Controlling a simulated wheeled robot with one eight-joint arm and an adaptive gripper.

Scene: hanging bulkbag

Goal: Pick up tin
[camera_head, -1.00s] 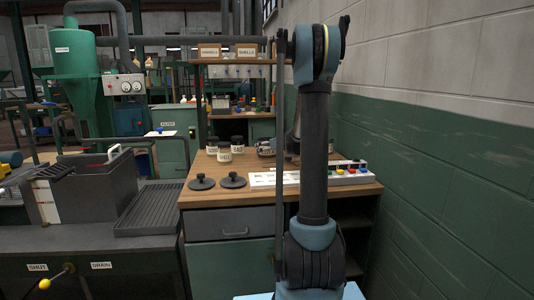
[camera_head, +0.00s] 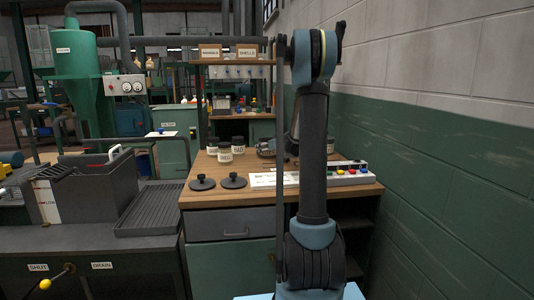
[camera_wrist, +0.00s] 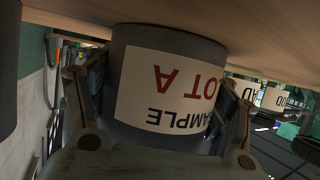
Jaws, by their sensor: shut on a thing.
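The tin (camera_wrist: 165,45) is a dark grey cylinder with a white label reading "SAMPLE" and "LOT A", upside down in the wrist view. It fills the middle of that view. My gripper (camera_wrist: 160,95) is shut on it, with one finger on each side. The wooden bench top runs along the upper edge of that view, close to the tin; I cannot tell whether they touch. In the head view my arm mostly hides the gripper, and I cannot make out the held tin.
Several labelled jars (camera_head: 224,155) stand at the back of the wooden bench (camera_head: 215,204). Two black round lids (camera_head: 233,181) lie in front of them. A white panel with coloured buttons (camera_head: 342,178) lies on the right. A green and white wall (camera_head: 440,170) bounds the right side.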

